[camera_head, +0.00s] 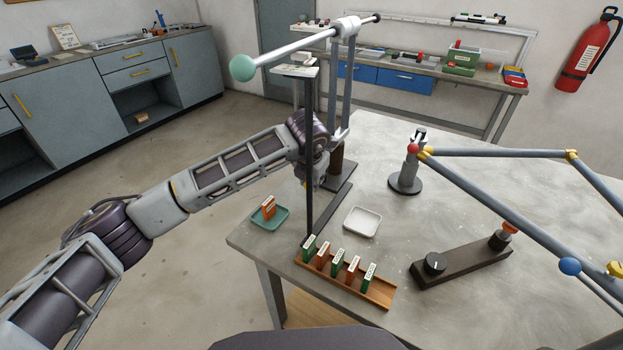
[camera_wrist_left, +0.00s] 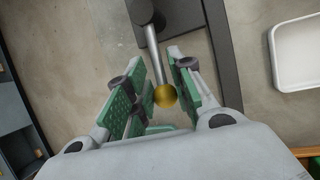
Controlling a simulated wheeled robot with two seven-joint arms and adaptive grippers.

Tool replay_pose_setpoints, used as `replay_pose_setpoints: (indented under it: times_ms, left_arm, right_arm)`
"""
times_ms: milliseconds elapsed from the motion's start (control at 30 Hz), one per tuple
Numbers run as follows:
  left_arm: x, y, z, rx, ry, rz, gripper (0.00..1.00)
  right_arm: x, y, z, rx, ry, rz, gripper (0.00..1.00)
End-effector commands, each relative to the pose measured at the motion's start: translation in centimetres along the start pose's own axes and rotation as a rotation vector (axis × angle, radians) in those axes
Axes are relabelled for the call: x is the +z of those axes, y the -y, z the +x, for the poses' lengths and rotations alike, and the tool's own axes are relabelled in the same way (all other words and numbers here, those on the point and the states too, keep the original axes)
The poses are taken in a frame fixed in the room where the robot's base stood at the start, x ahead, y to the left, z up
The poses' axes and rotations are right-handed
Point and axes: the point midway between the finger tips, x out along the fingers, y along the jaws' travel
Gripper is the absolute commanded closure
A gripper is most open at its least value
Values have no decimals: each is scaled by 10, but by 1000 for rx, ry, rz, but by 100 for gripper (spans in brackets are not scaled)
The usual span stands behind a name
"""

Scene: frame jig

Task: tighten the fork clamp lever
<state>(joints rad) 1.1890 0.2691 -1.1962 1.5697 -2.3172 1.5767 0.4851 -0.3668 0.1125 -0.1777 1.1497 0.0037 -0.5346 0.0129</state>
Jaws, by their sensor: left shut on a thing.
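The lever (camera_wrist_left: 153,56) shows in the left wrist view as a short steel rod. It runs from a dark round hub (camera_wrist_left: 143,12) to a gold ball knob (camera_wrist_left: 165,96). My left gripper (camera_wrist_left: 160,92) has its green-padded fingers on both sides of the rod's knob end and is shut on it. In the head view my left arm reaches in from the left to the dark upright jig post (camera_head: 310,155). There the post and my wrist hide the fingers and the lever. My right gripper is out of view.
A long rod with a mint ball (camera_head: 242,68) crosses the top of the jig. Grey frame tubes (camera_head: 500,153) span the right side near a round-based stand (camera_head: 404,182). A white tray (camera_head: 362,222), green tray (camera_head: 284,219) and wooden rack (camera_head: 378,294) occupy the table front.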

Motion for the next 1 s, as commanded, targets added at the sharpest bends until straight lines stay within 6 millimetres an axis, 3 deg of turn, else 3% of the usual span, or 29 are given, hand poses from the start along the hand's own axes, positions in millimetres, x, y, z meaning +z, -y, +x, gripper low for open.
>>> replay_pose_setpoints:
  times_ms: [67, 100, 133, 333, 633, 1000]
  left_arm:
    - [0, 2, -1, -3, 1, 2, 100]
    - [0, 2, -1, -3, 1, 2, 71]
    - [0, 2, -1, -4, 1, 2, 68]
    - [0, 1, 0, -3, 0, 2, 68]
    - [3, -1, -6, -2, 1, 2, 68]
    - [20, -9, -45, -1, 4, 2, 68]
  right_arm:
    - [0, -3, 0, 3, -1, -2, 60]
    - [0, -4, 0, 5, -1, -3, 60]
    - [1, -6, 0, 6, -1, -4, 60]
    - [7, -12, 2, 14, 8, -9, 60]
    - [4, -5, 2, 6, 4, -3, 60]
    - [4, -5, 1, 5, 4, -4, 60]
